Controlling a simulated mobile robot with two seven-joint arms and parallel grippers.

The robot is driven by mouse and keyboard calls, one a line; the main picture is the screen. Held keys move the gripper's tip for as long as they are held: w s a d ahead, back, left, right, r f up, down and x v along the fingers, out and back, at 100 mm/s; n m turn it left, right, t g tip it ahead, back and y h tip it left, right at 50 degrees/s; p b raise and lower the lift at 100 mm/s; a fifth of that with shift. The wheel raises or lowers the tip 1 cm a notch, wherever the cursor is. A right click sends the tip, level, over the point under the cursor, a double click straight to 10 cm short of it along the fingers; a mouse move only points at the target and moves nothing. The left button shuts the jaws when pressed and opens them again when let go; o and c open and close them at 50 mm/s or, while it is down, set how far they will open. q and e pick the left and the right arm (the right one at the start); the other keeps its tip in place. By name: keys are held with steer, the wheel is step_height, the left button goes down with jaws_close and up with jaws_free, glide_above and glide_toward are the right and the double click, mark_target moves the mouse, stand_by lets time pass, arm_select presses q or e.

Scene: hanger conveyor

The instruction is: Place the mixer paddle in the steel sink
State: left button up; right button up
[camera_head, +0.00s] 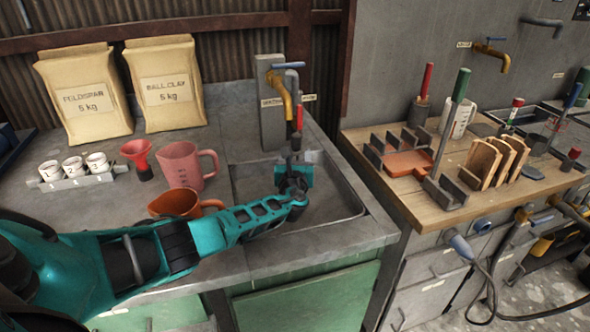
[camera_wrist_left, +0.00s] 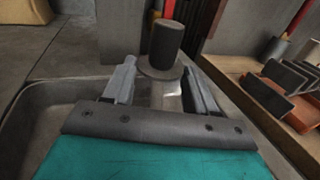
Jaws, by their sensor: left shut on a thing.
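The steel sink (camera_head: 345,200) is a rectangular basin set in the grey counter, and its rim also shows in the left wrist view (camera_wrist_left: 42,92). My left gripper (camera_head: 296,165) is above the sink, near its back half. It is shut on the mixer paddle (camera_head: 299,118), which stands about upright with a red upper end and a dark collar. In the left wrist view the paddle's dark cylinder (camera_wrist_left: 167,42) and round disc rise between the fingers. The paddle's lower end is hidden behind the gripper. My right gripper is not in view.
A brass tap (camera_head: 280,92) on a grey block stands behind the sink, close to the paddle. A wooden bench (camera_head: 400,205) with tools is at right.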

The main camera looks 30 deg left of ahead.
arm_select(q)
steer(key=shift+f, duration=1.7)
steer(key=shift+b, duration=0.3)
steer(key=shift+f, duration=0.15)
steer(key=o, duration=1.4)
